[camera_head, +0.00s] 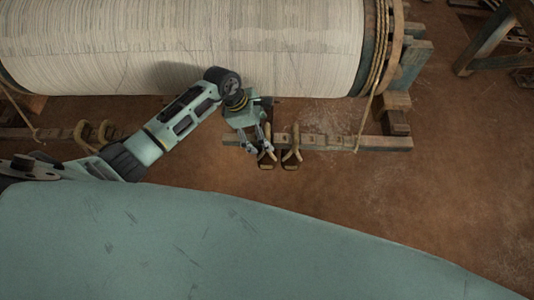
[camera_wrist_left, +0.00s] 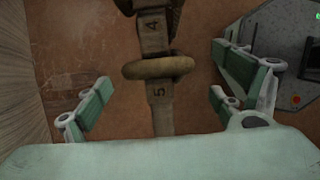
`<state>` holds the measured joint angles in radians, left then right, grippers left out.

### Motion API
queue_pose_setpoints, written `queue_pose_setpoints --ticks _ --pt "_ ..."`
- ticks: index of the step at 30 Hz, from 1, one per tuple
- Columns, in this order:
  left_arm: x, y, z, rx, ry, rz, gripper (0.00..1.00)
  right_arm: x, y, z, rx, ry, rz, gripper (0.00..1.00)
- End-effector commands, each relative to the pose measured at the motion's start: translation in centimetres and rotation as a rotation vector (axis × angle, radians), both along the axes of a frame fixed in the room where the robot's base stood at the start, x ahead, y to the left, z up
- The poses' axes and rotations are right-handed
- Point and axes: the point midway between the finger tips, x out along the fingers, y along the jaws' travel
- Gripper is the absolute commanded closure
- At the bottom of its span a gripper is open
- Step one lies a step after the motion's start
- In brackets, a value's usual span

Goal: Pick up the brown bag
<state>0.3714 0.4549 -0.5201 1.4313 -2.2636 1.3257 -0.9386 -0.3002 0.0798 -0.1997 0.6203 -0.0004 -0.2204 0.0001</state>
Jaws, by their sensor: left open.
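I cannot make out a brown bag in either view. My left gripper (camera_head: 258,151) is open and points down over the floor beam in front of the big roll. In the left wrist view its two fingers (camera_wrist_left: 152,112) stand wide apart with nothing between them. Beyond them is a wooden beam (camera_wrist_left: 160,115) marked 4 and 5, with a tan, thick loop (camera_wrist_left: 158,67) lying across it. In the head view two tan curved pieces sit at this beam, one partly behind the fingers and one (camera_head: 292,147) just right of them. My right gripper is not in view.
A large roll of pale cloth or thread (camera_head: 180,45) fills the top left. The beam (camera_head: 370,143) lies low on the brown floor (camera_head: 440,190). A wooden frame (camera_head: 485,42) stands top right. The right floor is clear.

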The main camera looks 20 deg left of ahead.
Motion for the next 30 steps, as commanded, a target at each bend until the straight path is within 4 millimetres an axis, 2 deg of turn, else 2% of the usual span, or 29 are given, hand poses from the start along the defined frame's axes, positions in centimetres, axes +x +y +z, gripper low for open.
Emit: queue_pose_setpoints --ticks 3,6,15,30 --pt "0.1 -0.8 -1.7 -0.004 0.003 0.002 0.12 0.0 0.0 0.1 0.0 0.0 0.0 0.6" --pt "0.3 -1.2 -2.6 -0.004 0.0 0.001 0.12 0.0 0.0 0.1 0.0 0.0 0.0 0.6" --pt "0.3 -1.2 -3.0 -0.001 -0.001 -0.001 0.13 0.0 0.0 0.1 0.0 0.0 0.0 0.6" --pt "0.2 -1.2 -3.1 -0.001 0.002 -0.002 0.56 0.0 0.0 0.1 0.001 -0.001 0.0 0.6"
